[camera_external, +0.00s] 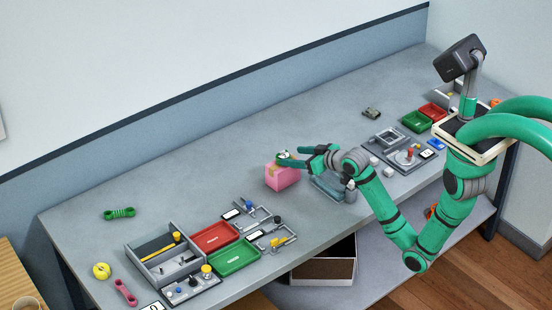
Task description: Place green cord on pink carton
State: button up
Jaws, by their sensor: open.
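A pink carton (284,178) stands upright near the middle of the table. A green cord (119,213), bundled with thicker ends, lies flat on the table at the far left, well apart from the carton. My gripper (291,157) is at the top of the carton, with its teal fingers reaching over it from the right. The gripper is open. A small greenish patch shows at the fingertips, too small to tell whether it is part of the fingers or another thing. Whether the fingers touch the carton cannot be told.
A pink cord bundle (126,292) and a yellow round thing (101,271) lie at the front left. A grey divided tray (160,262), a red tray (214,235) and a green tray (235,257) stand left of the carton. The table's back left is mostly clear.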

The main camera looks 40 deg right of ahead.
jog(key=v, duration=0.6)
dwell(0.4)
jog(key=s+a+f+m, duration=0.1)
jog(key=s+f, duration=0.1)
jog(key=s, duration=0.1)
jog(key=s+f+m+t, duration=0.1)
jog(key=s+f, duration=0.2)
jog(key=s+a+f+m+h, duration=0.1)
jog(key=s+f, duration=0.2)
jog(key=shift+s+a+f+m+t, duration=0.25)
jog(key=shift+s+a+m+t, duration=0.05)
jog(key=shift+s+m, duration=0.1)
jog(key=s+f+y, duration=0.1)
jog(key=s+f, duration=0.3)
jog(key=s, duration=0.9)
jog(key=s+d+f+n+h, duration=0.1)
jog(key=s+d+f+h, duration=0.1)
jog(key=s+d, duration=1)
jog(key=s, duration=0.3)
jog(key=shift+s+d+n+h, duration=0.3)
jog(key=shift+s+d, duration=0.1)
